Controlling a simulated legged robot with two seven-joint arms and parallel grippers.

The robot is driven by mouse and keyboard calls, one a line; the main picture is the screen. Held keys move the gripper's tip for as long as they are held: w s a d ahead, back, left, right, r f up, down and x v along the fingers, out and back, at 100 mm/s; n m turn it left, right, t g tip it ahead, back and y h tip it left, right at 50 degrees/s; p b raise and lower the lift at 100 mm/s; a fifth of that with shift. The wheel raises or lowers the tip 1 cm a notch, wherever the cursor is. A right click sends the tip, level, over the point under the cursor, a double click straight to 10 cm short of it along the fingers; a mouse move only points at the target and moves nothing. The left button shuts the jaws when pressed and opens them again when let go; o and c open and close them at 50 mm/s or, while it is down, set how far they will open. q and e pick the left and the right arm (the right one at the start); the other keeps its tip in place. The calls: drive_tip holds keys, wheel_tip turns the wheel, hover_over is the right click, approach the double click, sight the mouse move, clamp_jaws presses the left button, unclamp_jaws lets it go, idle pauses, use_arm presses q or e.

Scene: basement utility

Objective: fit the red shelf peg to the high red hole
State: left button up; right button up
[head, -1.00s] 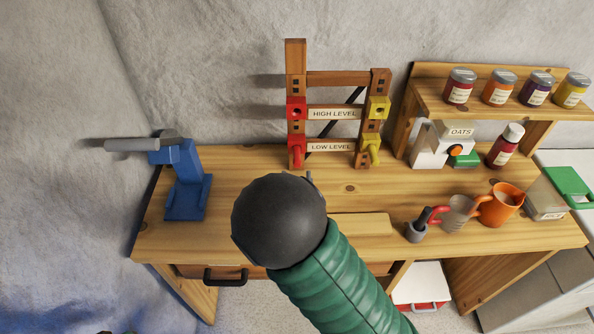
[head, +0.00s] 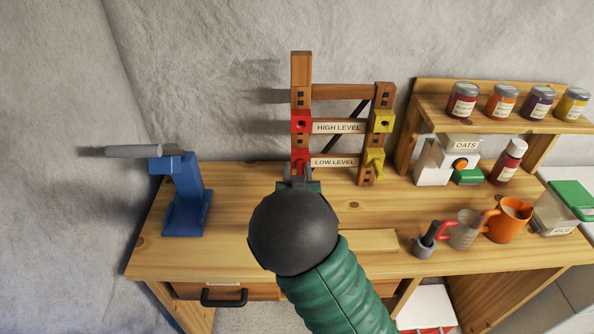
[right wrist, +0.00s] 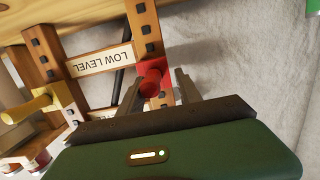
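The wooden rack (head: 301,70) stands at the back of the bench. Its high red block with a dark hole (head: 301,122) is at the left end of the HIGH LEVEL label, and the hole looks empty. The red shelf peg (right wrist: 152,83) sticks out of the low red block (head: 300,157) beside the LOW LEVEL label. My right gripper (head: 299,175) is in front of that block. In the right wrist view my right gripper (right wrist: 160,90) has its two fingers apart, with the red peg between them and a gap visible. My left gripper is not in view.
A yellow block with a hole (head: 382,120) and a yellow peg (head: 376,164) are on the rack's right post. A blue stand (head: 187,195) is at left. Mugs (head: 508,220), an oats box (head: 462,146) and a jar shelf (head: 430,95) are at right.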

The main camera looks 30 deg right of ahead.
drive_tip(key=shift+s+d+f, duration=0.1)
drive_tip(key=shift+d+f, duration=0.1)
drive_tip(key=shift+d, duration=0.55)
clamp_jaws()
drive_tip(key=shift+a, duration=0.35)
drive_tip(key=shift+v, duration=0.8)
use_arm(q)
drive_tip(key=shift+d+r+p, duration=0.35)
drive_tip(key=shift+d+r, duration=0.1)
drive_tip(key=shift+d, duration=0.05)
use_arm(e)
drive_tip(key=shift+f+v, duration=0.15)
drive_tip(key=shift+v, duration=0.7)
drive_tip(key=shift+f+v, duration=0.2)
drive_tip(key=shift+v, duration=0.6)
drive_tip(key=shift+s, duration=0.1)
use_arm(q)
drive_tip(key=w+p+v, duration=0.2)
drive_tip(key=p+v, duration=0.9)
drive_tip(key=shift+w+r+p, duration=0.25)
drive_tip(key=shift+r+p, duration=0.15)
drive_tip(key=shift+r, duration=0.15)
use_arm(e)
wheel_tip(320, 180, up, 13)
drive_tip(key=s+a, duration=0.1)
drive_tip(key=s, duration=0.2)
drive_tip(key=shift+a, duration=0.35)
drive_tip(key=shift+w, duration=0.1)
